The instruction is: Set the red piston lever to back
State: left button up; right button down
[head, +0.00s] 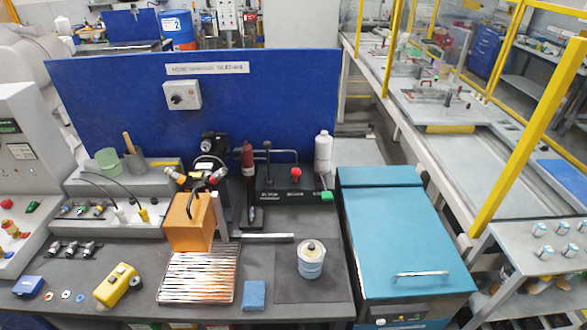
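A black control box (288,190) stands on the grey bench, in front of the blue panel. A red knob (296,174) sits on its top at the right. A thin black lever with a dark knob (267,147) stands upright on the same box. Neither of my grippers is in view.
An orange-brown block (190,222), a striped metal plate (197,277), a yellow box (117,287) and a blue-white can (311,262) stand on the bench. A white bottle (323,152) is beside the control box. A teal cabinet (400,240) stands at right.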

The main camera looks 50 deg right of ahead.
aim_at(295, 172)
jog(key=l+z, duration=0.1)
jog(key=z, duration=1.55)
jog(key=j, duration=0.1)
